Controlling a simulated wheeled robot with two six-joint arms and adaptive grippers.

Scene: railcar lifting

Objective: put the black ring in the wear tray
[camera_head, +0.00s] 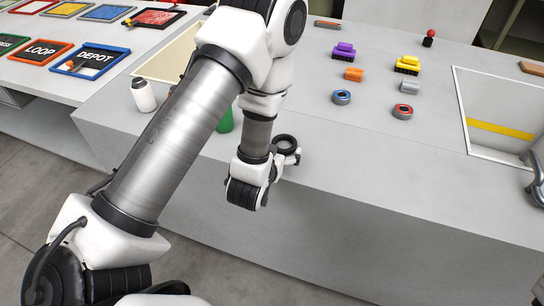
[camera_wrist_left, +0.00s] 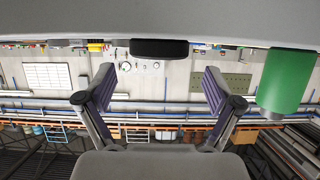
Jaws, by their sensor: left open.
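The black ring (camera_head: 286,143) lies on the grey counter near its front edge. In the left wrist view the ring (camera_wrist_left: 160,48) shows as a dark block against the counter, centred between the two fingers and beyond their tips. My left gripper (camera_head: 291,157) is open and close to the ring at the counter's front edge; the fingers (camera_wrist_left: 159,75) are apart with nothing gripped. Framed trays and signs stand at the upper left, among them LOOP (camera_head: 40,51) and DEPOT (camera_head: 91,62). I cannot tell which one is the wear tray.
A green cylinder (camera_wrist_left: 287,82) stands beside the ring, partly behind my arm in the head view. A white bottle (camera_head: 143,95) stands further left. Blue (camera_head: 341,97) and red (camera_head: 402,111) ringed parts and toy railcars lie behind.

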